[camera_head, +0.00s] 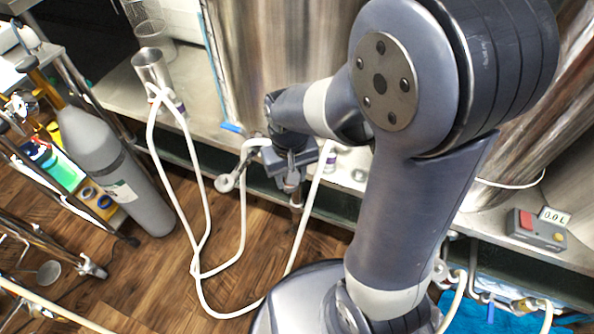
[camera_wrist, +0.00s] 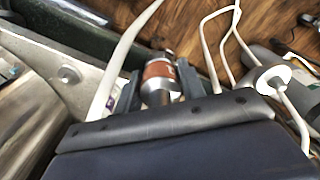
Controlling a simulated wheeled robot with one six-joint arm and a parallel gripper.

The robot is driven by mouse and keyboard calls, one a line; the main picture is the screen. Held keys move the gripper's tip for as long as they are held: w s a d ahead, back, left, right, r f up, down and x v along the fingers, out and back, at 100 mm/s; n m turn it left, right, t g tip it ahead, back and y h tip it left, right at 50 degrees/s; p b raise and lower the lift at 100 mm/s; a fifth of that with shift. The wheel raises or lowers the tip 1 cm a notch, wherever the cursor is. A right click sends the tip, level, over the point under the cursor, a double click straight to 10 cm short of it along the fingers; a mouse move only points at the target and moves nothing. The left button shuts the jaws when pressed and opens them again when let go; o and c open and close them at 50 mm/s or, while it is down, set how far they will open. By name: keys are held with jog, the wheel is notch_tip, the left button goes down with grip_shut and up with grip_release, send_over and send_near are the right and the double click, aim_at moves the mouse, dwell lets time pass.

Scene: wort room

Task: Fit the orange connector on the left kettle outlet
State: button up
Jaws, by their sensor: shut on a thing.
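My gripper (camera_head: 291,180) is in front of the steel bench's edge, below the left kettle (camera_head: 285,40), in the head view. In the wrist view its two fingers (camera_wrist: 157,88) are shut on a metal connector with an orange-brown band (camera_wrist: 158,72). The connector points away from the gripper, and its far end is above the floor. In the head view the gripper mostly hides the connector. The left kettle's outlet is hidden behind my arm in the head view, and I cannot make it out in the wrist view.
White hoses (camera_head: 202,250) loop over the wooden floor, one with a metal ring end (camera_head: 225,183). A steel cup (camera_head: 152,68) stands on the bench at left. A grey gas cylinder (camera_head: 115,170) stands left. A control box (camera_head: 536,228) with a red button is at right.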

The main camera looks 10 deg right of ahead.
jog(key=shift+r, duration=0.1)
jog(key=shift+r+p, duration=2.15)
jog(key=shift+r, duration=0.05)
